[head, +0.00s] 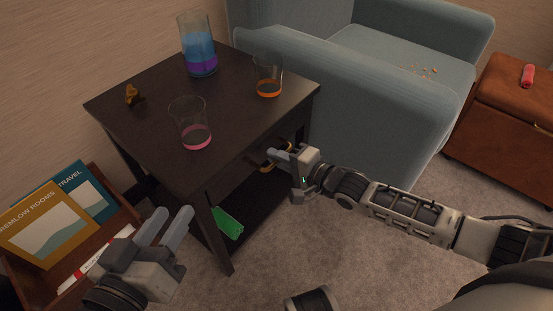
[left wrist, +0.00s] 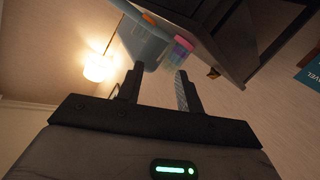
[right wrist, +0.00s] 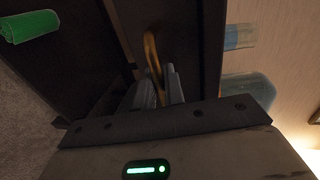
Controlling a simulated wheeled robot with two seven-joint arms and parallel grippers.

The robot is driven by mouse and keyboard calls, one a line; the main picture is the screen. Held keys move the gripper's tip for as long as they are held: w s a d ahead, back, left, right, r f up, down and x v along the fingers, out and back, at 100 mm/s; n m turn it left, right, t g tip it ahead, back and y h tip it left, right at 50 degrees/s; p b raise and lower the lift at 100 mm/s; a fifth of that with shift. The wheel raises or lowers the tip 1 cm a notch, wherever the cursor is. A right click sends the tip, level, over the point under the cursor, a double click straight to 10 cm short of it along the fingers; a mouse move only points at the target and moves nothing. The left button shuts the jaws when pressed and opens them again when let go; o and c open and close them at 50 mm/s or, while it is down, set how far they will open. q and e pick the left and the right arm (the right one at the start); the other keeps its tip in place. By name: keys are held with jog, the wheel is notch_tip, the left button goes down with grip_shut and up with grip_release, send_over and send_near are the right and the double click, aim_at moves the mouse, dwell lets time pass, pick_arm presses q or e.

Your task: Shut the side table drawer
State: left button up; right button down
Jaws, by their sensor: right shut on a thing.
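The dark side table (head: 225,110) stands against the wall in the head view. Its drawer front (head: 248,163) is under the tabletop on the side facing the room. How far the drawer stands out is hard to tell. A brass handle (head: 267,165) on it is partly hidden by my right gripper (head: 279,157). In the right wrist view, the fingers (right wrist: 159,85) are closed on the curved handle (right wrist: 151,48). My left gripper (head: 163,228) is open and empty, left of the table's front leg; its spread fingers show in the left wrist view (left wrist: 160,82).
Glasses with blue-purple (head: 198,50), orange (head: 267,78) and pink (head: 192,128) liquid and a small brown figurine (head: 132,95) stand on the table. A green object (head: 227,223) lies below. A blue armchair (head: 375,120) is to the right; a book box (head: 115,222) is at left.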

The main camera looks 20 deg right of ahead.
jog(key=c, duration=1.7)
grip_release()
jog(key=shift+w+a, duration=0.15)
jog(key=shift+w, duration=0.05)
pick_arm(q)
jog(key=shift+w, duration=0.15)
jog(key=shift+r, duration=0.1)
